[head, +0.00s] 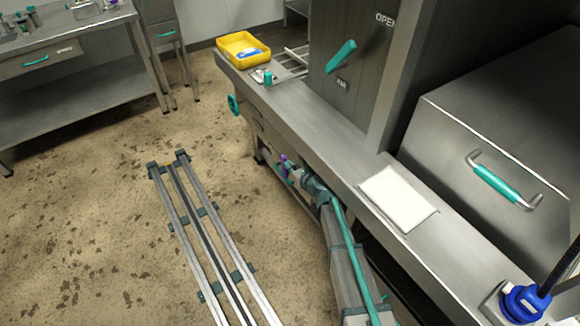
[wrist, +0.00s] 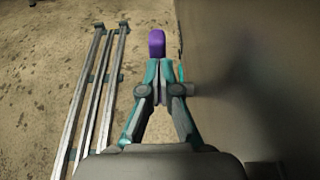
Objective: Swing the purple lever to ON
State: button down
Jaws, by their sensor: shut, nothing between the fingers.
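The purple lever (head: 283,160) is small in the head view, low at the front side of the steel bench and partly hidden by my arm. In the wrist view its rounded purple end (wrist: 157,42) shows just past my fingertips. My gripper (wrist: 165,84) is shut with nothing held, its fingers together right behind the purple end. Whether the tips touch it, I cannot tell. In the head view my gripper (head: 294,172) is close beside the lever at the bench front. No ON mark for the lever is readable.
The steel bench (head: 335,142) carries a yellow tray (head: 231,55), a white sheet (head: 397,198) and a blue knob (head: 524,303). A teal handle (head: 341,57) is on an upright panel marked OPEN. Floor rails (head: 182,205) lie left of my arm. A grey surface (wrist: 255,90) borders my gripper's right.

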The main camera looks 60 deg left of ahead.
jog(key=d, duration=1.3)
jog(key=shift+w+r, duration=0.2)
jog(key=shift+w, duration=0.15)
jog(key=s+d+f+n+g+h, duration=0.35)
jog(key=s+d+n, duration=0.25)
jog(key=n, duration=0.4)
jog(key=w+d+f+n+h+p, duration=0.1)
jog(key=d+f+n+h, duration=0.2)
jog(key=d, duration=0.7)
jog(key=w+d+f+n+h, duration=0.1)
jog(key=d+f+n+h, duration=0.15)
jog(key=d+f, duration=0.55)
jog(key=w+d+f+n+h+p, duration=0.15)
jog(key=d+n, duration=0.25)
jog(key=d, duration=0.9)
jog(key=s+d+h+p, duration=0.1)
jog(key=s+d, duration=0.3)
jog(key=d, duration=0.7)
jog(key=s+d+m+g+h, duration=0.1)
jog(key=s+d, duration=0.2)
jog(key=d, duration=0.9)
jog(key=s+d+m+g+h+p, duration=0.1)
jog(key=s+d, duration=0.3)
jog(key=d, duration=0.8)
jog(key=shift+s+d+f+h+p, duration=0.2)
jog(key=shift+s+f+h+p, duration=0.15)
jog(key=shift+f, duration=0.1)
